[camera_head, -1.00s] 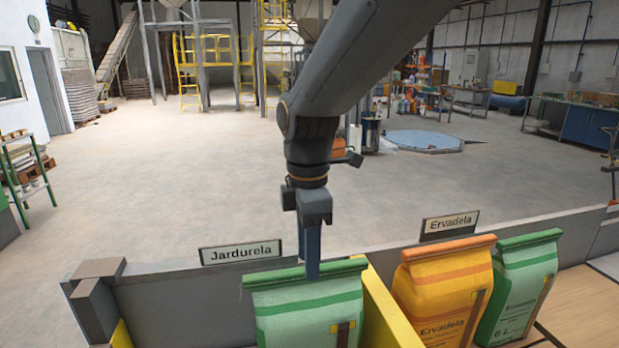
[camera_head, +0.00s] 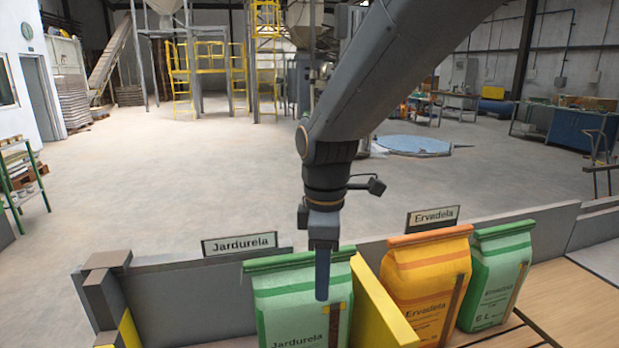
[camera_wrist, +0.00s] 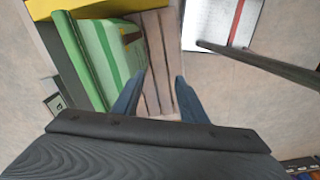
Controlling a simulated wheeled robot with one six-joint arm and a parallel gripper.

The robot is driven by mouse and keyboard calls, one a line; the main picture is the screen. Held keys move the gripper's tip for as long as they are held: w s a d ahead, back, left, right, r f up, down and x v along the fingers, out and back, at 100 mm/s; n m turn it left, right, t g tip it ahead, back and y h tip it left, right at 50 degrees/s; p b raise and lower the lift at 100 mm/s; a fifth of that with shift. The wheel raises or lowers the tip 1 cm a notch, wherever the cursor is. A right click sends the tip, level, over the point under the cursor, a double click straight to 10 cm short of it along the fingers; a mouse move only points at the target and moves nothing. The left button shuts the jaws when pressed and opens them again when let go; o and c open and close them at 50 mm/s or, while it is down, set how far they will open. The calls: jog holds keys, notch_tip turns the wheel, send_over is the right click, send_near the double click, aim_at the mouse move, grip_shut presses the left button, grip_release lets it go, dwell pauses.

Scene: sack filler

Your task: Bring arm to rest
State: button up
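My gripper (camera_head: 322,290) points straight down from my arm over the sack rack. In the head view its blue fingers overlap the near face of the green Jardurela sack (camera_head: 285,312) and show edge-on. In the wrist view the two fingers of my gripper (camera_wrist: 155,95) stand apart with nothing between them. The green sack (camera_wrist: 98,60) is left of the fingers there, upright, and slatted boards show below the gap. Whether a finger touches the sack, I cannot tell.
An orange Ervadela sack (camera_head: 425,285) and a green Ervadela sack (camera_head: 495,285) stand to the right, past a yellow divider (camera_head: 380,305). Name signs for Jardurela (camera_head: 240,243) and Ervadela (camera_head: 433,217) stand on the rack wall (camera_head: 175,300). Open floor lies behind.

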jog(key=s+d+f+m, duration=0.3)
jog(key=d+f+m, duration=0.1)
jog(key=d+m, duration=0.4)
jog(key=s+d+f+m+t, duration=0.1)
jog(key=s+d+f+m, duration=0.2)
jog(key=d+m, duration=0.6)
notch_tip(320, 180, down, 2)
jog(key=shift+f, duration=0.1)
jog(key=shift+s, duration=0.1)
jog(key=shift+c, duration=1)
jog(key=shift+d, duration=0.1)
